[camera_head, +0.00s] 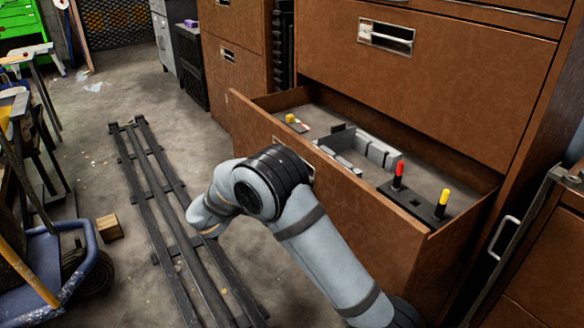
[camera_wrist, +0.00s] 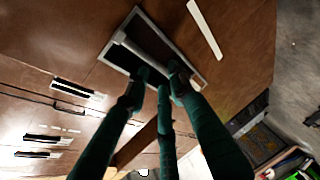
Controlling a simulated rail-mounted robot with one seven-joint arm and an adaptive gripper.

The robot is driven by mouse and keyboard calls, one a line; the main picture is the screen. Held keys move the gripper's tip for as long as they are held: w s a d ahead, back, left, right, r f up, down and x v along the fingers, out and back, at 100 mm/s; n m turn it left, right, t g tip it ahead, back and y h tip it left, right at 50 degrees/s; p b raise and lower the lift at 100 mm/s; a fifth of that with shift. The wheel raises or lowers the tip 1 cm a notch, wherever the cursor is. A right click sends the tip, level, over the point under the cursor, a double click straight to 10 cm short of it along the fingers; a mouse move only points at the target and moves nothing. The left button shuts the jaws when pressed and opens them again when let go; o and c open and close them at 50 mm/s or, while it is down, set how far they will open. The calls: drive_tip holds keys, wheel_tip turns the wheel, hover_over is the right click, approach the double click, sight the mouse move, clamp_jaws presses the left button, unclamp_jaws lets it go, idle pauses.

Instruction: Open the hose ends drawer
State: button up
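A brown wooden drawer (camera_head: 375,228) stands pulled well out of the cabinet in the head view, its inside showing. I cannot read a label naming it as the hose ends drawer. My arm is in front of it and hides most of its handle and my gripper in that view. In the wrist view, the dark green fingers of my gripper (camera_wrist: 158,88) reach into a metal-framed recessed handle (camera_wrist: 140,55) on a brown front. The fingertips are at the handle's grey bar. I cannot tell whether they are closed around it.
Inside the drawer are a grey block holder (camera_head: 368,150), a yellow piece (camera_head: 290,118) and a black base (camera_head: 412,203) with red-topped and yellow-topped pegs. A closed drawer (camera_head: 440,85) is above. Dark floor rails (camera_head: 180,215) run left of my arm; a blue cart (camera_head: 50,260) stands farther left.

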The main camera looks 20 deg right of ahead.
drive_tip(key=v, duration=0.9)
drive_tip(key=shift+a, duration=0.15)
drive_tip(key=shift+s, duration=0.1)
drive_tip(key=x, duration=1.2)
drive_tip(key=shift+d, duration=0.35)
drive_tip(key=shift+a, duration=0.1)
